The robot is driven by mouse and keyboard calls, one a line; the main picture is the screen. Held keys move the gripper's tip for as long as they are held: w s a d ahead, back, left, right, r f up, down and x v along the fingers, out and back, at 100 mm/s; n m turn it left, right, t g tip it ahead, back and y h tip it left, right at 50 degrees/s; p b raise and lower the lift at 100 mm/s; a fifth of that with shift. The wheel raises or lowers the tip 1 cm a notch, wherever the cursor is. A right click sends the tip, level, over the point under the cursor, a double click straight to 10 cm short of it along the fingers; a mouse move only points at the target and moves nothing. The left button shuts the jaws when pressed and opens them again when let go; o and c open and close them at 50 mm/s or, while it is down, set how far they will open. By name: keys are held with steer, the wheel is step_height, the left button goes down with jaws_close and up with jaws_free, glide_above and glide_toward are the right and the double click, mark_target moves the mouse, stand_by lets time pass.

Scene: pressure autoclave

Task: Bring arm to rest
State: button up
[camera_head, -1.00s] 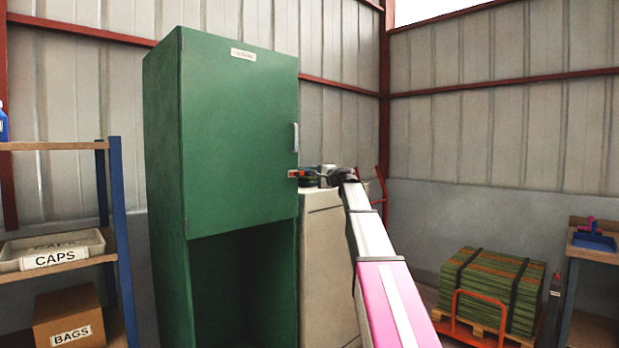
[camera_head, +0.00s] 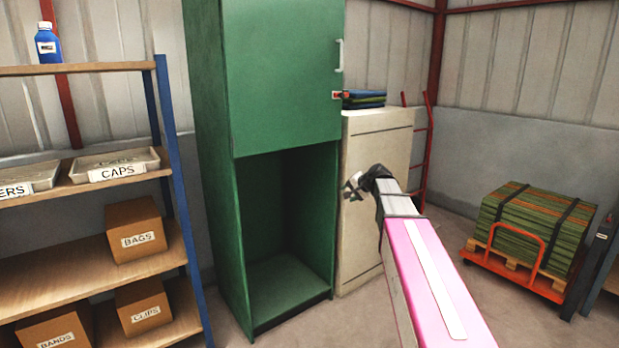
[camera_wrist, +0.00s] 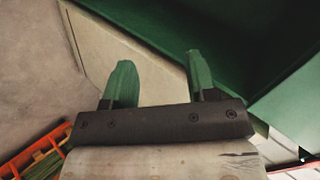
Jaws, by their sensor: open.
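My gripper (camera_head: 353,187) is at the end of my pink and white arm, in front of the beige cabinet and to the right of the green cabinet's open lower bay. In the wrist view my gripper (camera_wrist: 160,85) shows two green fingers set well apart, with nothing between them. The beige cabinet (camera_head: 372,150) is behind it, and the green cabinet (camera_wrist: 260,35) fills the upper right of the wrist view. Whether the fingers touch anything cannot be told, but they look clear.
The tall green cabinet (camera_head: 270,75) has its upper door shut and a red latch (camera_head: 340,95) at its edge. A shelf unit (camera_head: 90,265) with boxes and trays stands left. A loaded orange trolley (camera_head: 520,270) stands right. The floor between is partly free.

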steer(key=s+d+f+n+g+h, duration=0.1)
steer(key=s+f+n+g+h, duration=0.2)
steer(key=s+f, duration=1)
steer(key=s+d+f+n+g+h, duration=0.1)
steer(key=s+f+n+g+h, duration=0.2)
steer(key=s+f, duration=1.1)
steer(key=s+g, duration=0.2)
steer(key=s, duration=0.3)
steer(key=shift+d+h, duration=0.3)
steer(key=shift+d, duration=0.1)
steer(key=shift+s, duration=0.1)
